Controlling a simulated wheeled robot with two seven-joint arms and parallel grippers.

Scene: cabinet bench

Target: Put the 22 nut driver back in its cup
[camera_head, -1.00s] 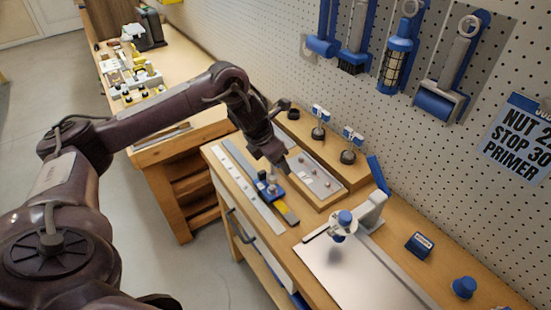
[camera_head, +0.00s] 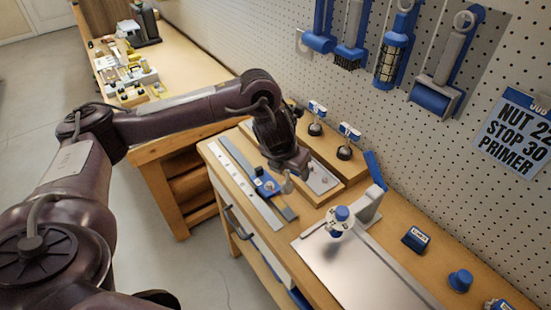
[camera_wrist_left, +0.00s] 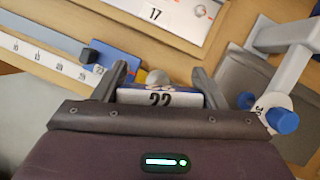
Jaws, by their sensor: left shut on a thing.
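The 22 nut driver shows in the left wrist view as a white and blue handle (camera_wrist_left: 160,98) marked 22, between the fingers of my left gripper (camera_wrist_left: 158,85). In the head view my left gripper (camera_head: 291,172) is shut on it, over the near part of the wooden rack and beside the blue stop on the ruler. A grey rounded end (camera_head: 287,187) shows below the fingers. Two other white and blue drivers (camera_head: 317,118) (camera_head: 348,140) stand upright in dark cups at the back. The 22 cup cannot be made out; my arm covers part of the rack. My right gripper is out of view.
A ruler with a blue stop (camera_head: 266,187) lies left of the gripper. A grey plate (camera_head: 345,272) with a post and blue knob (camera_head: 342,213) stands to the right. A blue box (camera_head: 415,239) and blue knob (camera_head: 460,280) are further right. Tools hang on the pegboard.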

